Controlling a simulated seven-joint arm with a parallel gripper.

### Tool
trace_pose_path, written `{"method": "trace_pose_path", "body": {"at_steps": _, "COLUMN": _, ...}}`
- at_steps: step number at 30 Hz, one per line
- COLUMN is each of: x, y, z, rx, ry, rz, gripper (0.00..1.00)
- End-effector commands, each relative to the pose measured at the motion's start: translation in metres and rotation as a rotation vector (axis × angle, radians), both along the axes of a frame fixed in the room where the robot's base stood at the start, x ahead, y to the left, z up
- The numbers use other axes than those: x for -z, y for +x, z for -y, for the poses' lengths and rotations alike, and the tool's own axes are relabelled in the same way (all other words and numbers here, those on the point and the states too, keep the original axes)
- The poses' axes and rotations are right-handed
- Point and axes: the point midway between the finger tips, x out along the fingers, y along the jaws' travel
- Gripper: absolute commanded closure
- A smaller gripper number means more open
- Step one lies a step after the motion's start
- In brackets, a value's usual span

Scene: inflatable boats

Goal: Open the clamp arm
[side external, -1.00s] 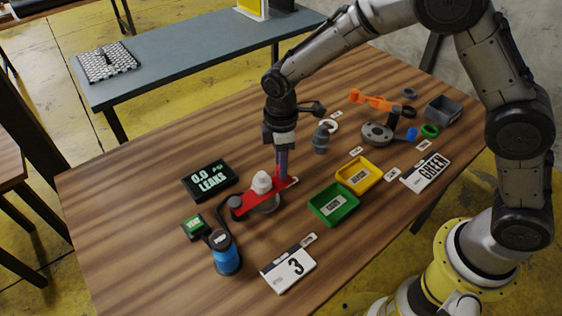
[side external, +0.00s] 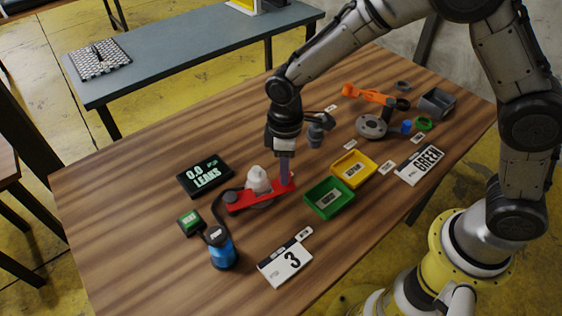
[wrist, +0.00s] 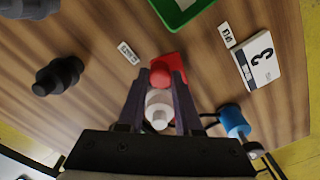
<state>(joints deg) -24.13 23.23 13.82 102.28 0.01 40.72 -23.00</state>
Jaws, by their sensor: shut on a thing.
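The red clamp arm (side external: 272,193) lies across a round fixture on the wooden table, beside a white fitting (side external: 258,180). A dark knob sits at its left end. My gripper (side external: 285,185) points down and is shut on the right end of the clamp arm. In the wrist view, the red end (wrist: 165,68) shows between and just beyond the fingertips (wrist: 158,82). The white fitting (wrist: 158,108) shows behind it, between the fingers. The fingers partly hide the arm, and the fixture's base is mostly covered.
A green bin (side external: 329,198) and a yellow bin (side external: 354,168) stand close to the right. A blue pump (side external: 222,252) with a black hose, a leak display (side external: 205,176) and a "3" card (side external: 286,262) surround the fixture. A grey fitting (side external: 315,135) stands behind.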

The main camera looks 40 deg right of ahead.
Motion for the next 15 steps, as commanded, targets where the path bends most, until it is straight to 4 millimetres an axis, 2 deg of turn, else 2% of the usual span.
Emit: {"method": "trace_pose_path", "body": {"at_steps": 15, "x": -0.003, "y": -0.029, "z": -0.015, "rx": 0.257, "ry": 0.004, "rz": 0.007, "gripper": 1.0}}
